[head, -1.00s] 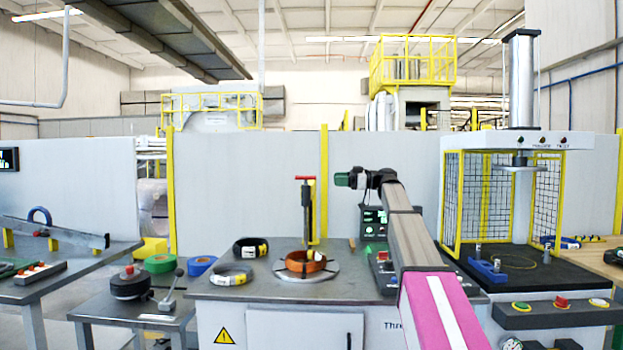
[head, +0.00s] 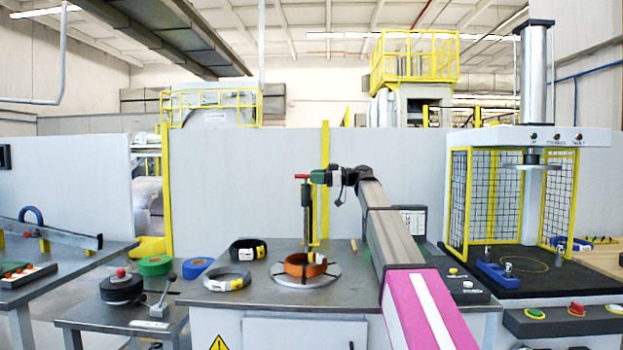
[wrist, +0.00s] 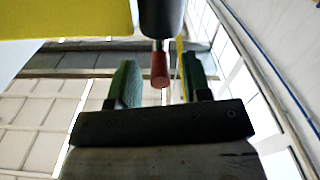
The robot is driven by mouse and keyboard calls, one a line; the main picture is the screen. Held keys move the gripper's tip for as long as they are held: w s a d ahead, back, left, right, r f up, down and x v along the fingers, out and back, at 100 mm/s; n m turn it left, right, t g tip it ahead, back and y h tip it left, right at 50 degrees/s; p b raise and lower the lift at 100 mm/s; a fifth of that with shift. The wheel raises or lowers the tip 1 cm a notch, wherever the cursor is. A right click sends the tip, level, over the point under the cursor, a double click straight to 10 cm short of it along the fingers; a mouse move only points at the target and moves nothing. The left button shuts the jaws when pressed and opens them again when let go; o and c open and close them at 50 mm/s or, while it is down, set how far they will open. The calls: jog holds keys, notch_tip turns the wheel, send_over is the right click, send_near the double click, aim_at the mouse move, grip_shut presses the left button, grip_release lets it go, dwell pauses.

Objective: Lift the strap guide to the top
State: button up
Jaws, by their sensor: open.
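The strap guide shows in the head view as a red handle (head: 301,176) above a dark upright bar (head: 306,200), in front of a yellow post and behind the orange coil. My gripper (head: 320,177), with green fingers, is just right of the red handle at about the same height. In the wrist view the red handle (wrist: 160,70) shows between the two spread green fingers of my gripper (wrist: 158,62), with visible gaps on both sides. A dark cylinder above hides part of the view there.
The orange coil (head: 306,265) lies on a round plate (head: 283,280) on the metal table. A caged press (head: 522,200) stands at the right.

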jog(key=shift+a, duration=0.9)
grip_shut()
notch_tip(320, 180, up, 23)
jog(key=shift+w+f, duration=0.15)
grip_release()
jog(key=shift+d+f, duration=0.1)
jog(key=d, duration=1)
jog(key=shift+s+d, duration=0.2)
jog(key=shift+d, duration=0.15)
